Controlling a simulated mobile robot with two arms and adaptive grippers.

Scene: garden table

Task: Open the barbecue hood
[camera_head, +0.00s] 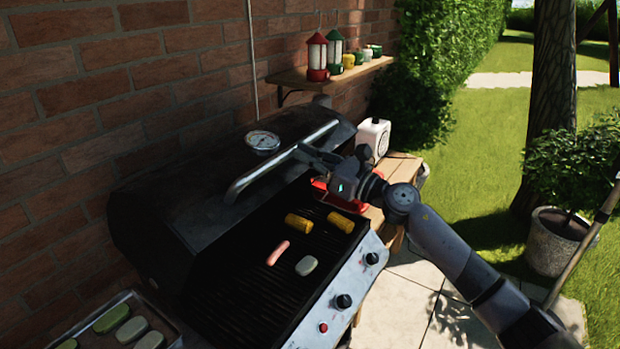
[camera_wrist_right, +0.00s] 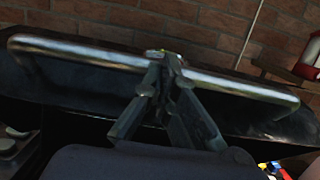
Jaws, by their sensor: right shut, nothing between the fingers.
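The dark barbecue hood (camera_head: 190,190) is raised at the back of the grill, and the cooking grate (camera_head: 245,290) below it is exposed. Its metal handle (camera_head: 280,162) runs along the hood's front, with a round thermometer (camera_head: 262,141) behind it. My right gripper (camera_head: 305,153) is at the handle's far half. In the right wrist view the fingertips (camera_wrist_right: 166,60) are closed together and overlap the handle bar (camera_wrist_right: 90,54) near its middle. Nothing shows between them; I cannot tell whether they touch the bar. My left gripper is not in view.
Two corn pieces (camera_head: 333,222), a sausage (camera_head: 278,252) and a pale slice (camera_head: 306,265) lie on the grate. Knobs (camera_head: 343,301) line the front panel. A tray of vegetables (camera_head: 125,326) is at lower left. A wall shelf (camera_head: 335,77) holds lanterns. A brick wall stands behind.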

